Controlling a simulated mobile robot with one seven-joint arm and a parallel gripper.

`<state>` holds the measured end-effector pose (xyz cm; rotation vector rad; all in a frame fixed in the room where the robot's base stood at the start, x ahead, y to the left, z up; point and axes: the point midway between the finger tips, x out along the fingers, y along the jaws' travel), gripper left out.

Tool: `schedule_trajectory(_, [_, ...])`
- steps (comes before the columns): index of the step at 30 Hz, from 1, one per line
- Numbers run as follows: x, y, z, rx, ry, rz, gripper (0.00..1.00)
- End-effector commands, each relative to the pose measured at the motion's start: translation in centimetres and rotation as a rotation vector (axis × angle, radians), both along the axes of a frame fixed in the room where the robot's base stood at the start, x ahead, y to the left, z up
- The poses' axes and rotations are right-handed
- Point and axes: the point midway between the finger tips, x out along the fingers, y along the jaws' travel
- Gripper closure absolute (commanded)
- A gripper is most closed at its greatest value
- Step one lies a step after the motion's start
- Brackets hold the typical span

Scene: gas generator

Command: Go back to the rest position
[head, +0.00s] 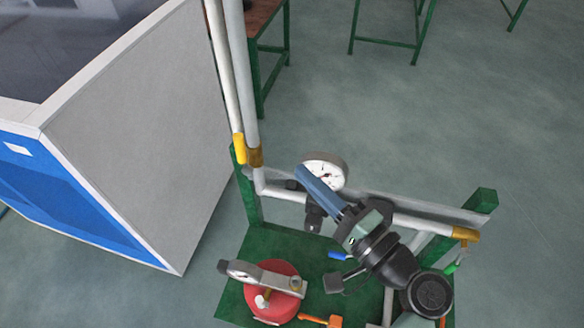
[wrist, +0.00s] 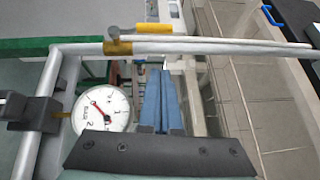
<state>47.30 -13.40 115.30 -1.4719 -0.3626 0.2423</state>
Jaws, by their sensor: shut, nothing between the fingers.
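My gripper (head: 304,172) reaches up and left over the pipe frame in the head view. Its two blue fingers lie together with nothing between them. They also show side by side in the wrist view (wrist: 160,74). In the head view the fingers pass in front of a round white pressure gauge (head: 331,165) and hide part of it. The gauge shows left of the fingers in the wrist view (wrist: 104,107). I cannot tell how far the fingers are from the gauge or whether they touch the pipe.
The green stand (head: 262,245) carries grey pipes (head: 221,62), a red round part (head: 283,296), an orange handle (head: 318,320) and a blue handle (head: 339,255). A blue and white cabinet (head: 140,130) stands left. Green-legged tables (head: 385,43) stand behind. The floor at upper right is clear.

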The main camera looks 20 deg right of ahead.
Motion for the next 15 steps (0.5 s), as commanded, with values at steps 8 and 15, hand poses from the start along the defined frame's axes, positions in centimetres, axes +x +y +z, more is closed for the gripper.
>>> schedule_trajectory(8, [-3.7,-1.6,-0.1,0.0,-0.001,-0.001,1.0])
schedule_trajectory(15, [-4.3,-1.7,0.0,0.001,0.0,0.001,1.0])
